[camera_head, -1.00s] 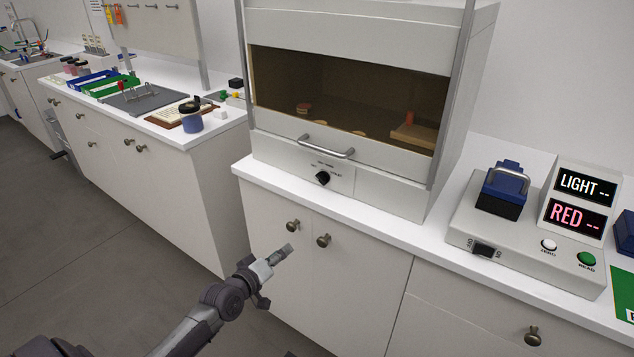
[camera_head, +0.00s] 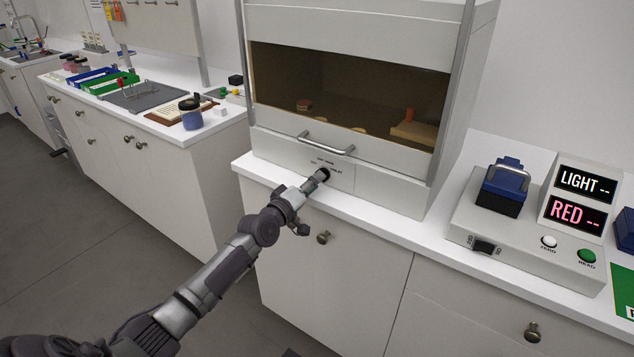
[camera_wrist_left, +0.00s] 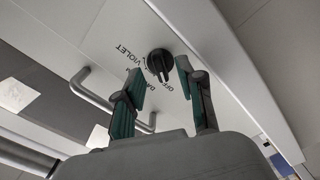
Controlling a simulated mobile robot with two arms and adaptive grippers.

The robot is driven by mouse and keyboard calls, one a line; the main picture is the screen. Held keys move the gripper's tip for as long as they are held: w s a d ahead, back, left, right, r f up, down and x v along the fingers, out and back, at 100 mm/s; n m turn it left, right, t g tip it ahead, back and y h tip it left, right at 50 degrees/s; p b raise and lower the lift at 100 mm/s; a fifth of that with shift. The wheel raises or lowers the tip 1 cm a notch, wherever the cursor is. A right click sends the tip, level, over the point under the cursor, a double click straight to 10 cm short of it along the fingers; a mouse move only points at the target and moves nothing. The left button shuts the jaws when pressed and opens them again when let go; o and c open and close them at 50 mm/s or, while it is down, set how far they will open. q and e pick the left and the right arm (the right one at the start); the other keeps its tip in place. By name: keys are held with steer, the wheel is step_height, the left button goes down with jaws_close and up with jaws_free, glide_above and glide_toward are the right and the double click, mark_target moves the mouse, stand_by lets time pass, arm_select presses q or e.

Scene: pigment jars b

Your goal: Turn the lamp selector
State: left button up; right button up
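The lamp selector is a round black knob (camera_wrist_left: 159,65) on the pale front panel of the cabinet, with printed words around it. "VIOLET" and "OFF" can be read in the left wrist view. In the head view the knob (camera_head: 324,174) is partly covered by my left gripper (camera_head: 318,178). In the left wrist view my left gripper (camera_wrist_left: 158,80) is open, its two green-lined fingers apart on either side of the knob. I cannot tell whether either finger touches it. My right gripper is not in view.
The cabinet's sash handle (camera_head: 326,146) sits just above the panel. The white counter edge (camera_head: 376,224) runs below it. A meter with displays (camera_head: 578,198) stands to the right. A jar (camera_head: 191,115) stands on the left counter.

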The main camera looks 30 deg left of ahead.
arm_select(q)
steer(key=shift+w, duration=0.9)
jaws_close()
